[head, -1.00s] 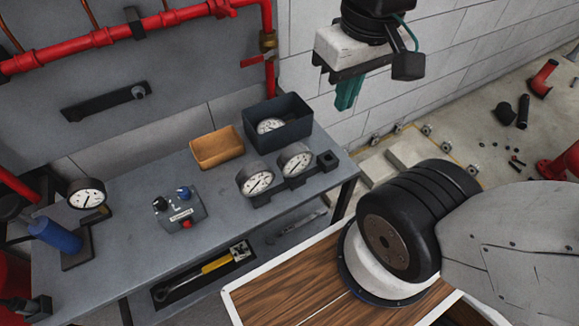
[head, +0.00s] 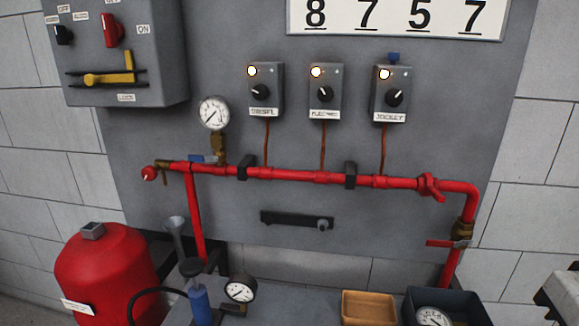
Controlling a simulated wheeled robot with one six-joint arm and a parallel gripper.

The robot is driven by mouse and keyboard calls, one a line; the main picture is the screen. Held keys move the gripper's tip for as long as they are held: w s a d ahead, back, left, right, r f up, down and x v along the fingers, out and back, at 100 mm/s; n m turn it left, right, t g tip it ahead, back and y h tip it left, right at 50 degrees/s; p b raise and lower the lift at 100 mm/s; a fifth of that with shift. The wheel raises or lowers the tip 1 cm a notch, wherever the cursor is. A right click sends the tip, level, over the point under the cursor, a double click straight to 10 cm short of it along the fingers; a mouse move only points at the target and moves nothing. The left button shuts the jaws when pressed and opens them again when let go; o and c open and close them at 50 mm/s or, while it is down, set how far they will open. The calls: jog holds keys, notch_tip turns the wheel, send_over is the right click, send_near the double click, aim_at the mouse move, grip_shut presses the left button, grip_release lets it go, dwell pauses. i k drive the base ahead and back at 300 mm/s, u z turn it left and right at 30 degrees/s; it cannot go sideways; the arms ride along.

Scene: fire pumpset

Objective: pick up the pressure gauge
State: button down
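Three round white-faced pressure gauges show; the frames do not tell which one the task means. One gauge (head: 214,112) stands upright on a brass fitting above the red pipe. Another gauge (head: 240,290) is beside the blue hand pump on the bench. A third gauge (head: 433,316) lies in a dark bin (head: 480,309) and is cut off by the lower edge. Part of my gripper (head: 560,295) shows at the lower right edge, to the right of the bin and apart from it.
A red pipe (head: 300,175) with valves crosses the grey panel. Three control boxes (head: 325,92) and a switch cabinet (head: 125,50) are above it. A red tank (head: 100,275) stands at lower left. A wooden tray (head: 368,308) is left of the bin. Bare bench (head: 295,305) lies between tray and gauge.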

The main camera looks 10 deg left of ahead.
aim_at(215, 113)
jog(key=u, duration=0.05)
jog(key=k, duration=0.5)
jog(key=u, duration=2.7)
jog(key=i, duration=1.8)
jog(key=z, duration=2.75)
jog(key=i, duration=0.5)
